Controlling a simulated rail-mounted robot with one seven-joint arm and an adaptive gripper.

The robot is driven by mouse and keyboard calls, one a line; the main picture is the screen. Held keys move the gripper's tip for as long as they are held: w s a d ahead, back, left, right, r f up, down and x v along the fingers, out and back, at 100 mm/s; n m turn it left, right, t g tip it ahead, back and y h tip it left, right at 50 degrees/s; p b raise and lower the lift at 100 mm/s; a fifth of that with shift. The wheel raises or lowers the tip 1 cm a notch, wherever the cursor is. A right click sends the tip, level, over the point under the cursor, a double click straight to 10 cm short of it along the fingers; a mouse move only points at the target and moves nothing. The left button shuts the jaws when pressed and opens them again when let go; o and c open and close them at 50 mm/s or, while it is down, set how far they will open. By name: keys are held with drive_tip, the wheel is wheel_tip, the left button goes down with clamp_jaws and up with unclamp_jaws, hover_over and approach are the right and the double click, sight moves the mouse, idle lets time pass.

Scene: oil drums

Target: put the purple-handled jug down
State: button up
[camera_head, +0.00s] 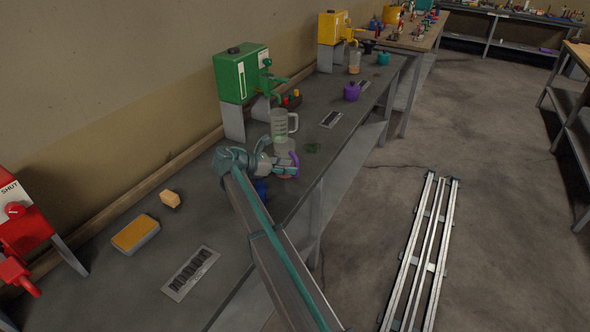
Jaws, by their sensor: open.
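The purple-handled jug (285,153) is clear, with some reddish content low in it. It appears to stand upright on the grey bench, near the front edge, with its purple handle on the right side. My gripper (270,164) is open at the left side of the jug, very close to it. The picture is too small to tell whether the fingers touch the jug. Part of the jug's left side is hidden by my gripper.
A jug with a pale handle (279,124) stands just behind, below the green drum (241,72). A blue object (261,188) is partly hidden by my arm. A purple pot (351,91) stands farther along. A yellow block (170,199) and sponge (135,234) lie left.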

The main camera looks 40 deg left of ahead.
drive_tip(key=b+v, duration=0.1)
drive_tip(key=v, duration=0.7)
drive_tip(key=shift+r, duration=0.1)
